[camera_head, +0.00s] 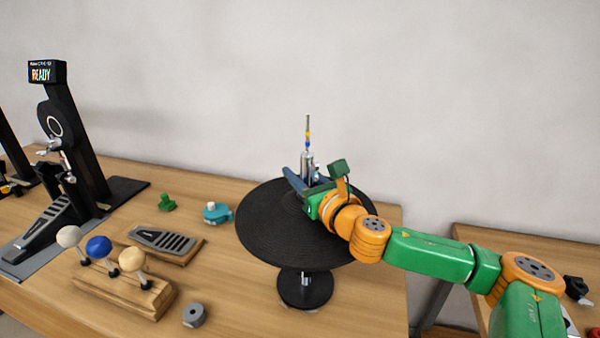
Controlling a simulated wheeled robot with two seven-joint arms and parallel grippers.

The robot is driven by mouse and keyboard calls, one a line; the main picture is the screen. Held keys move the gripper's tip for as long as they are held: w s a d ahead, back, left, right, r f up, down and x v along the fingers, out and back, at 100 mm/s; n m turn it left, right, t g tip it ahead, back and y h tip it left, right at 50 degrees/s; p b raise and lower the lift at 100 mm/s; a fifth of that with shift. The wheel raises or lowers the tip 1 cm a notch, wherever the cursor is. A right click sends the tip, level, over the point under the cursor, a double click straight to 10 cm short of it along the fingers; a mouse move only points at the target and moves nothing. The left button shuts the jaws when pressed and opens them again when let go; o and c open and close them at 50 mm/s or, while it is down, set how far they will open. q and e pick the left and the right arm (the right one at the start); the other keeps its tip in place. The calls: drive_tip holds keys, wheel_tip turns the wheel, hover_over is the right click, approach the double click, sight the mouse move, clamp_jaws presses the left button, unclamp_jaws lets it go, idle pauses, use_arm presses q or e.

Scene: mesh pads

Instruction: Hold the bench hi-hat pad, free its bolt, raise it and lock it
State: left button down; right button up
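The hi-hat pad (265,225) is a round black disc on a stand, with its round black base (305,293) on the wooden bench. A thin rod with coloured bands (308,132) rises from a silver clutch (307,160) above the pad's middle. My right arm, green and orange, reaches in from the right over the pad. Its gripper (298,183) is at the clutch, low over the pad's centre. The fingers are small and partly hidden by the wrist, so I cannot tell whether they grip anything. The bolt is not clear to see. My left gripper is not in view.
A kick pedal tower (72,140) with a READY display stands at the left. A wooden block (125,290) with several mallets, a small pedal plate (162,240), a grey ring (194,315), a teal part (216,212) and a green knob (167,203) lie left of the pad.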

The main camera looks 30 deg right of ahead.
clamp_jaws()
idle(1.0)
drive_tip(key=o, duration=0.8)
unclamp_jaws()
drive_tip(key=shift+w, duration=0.1)
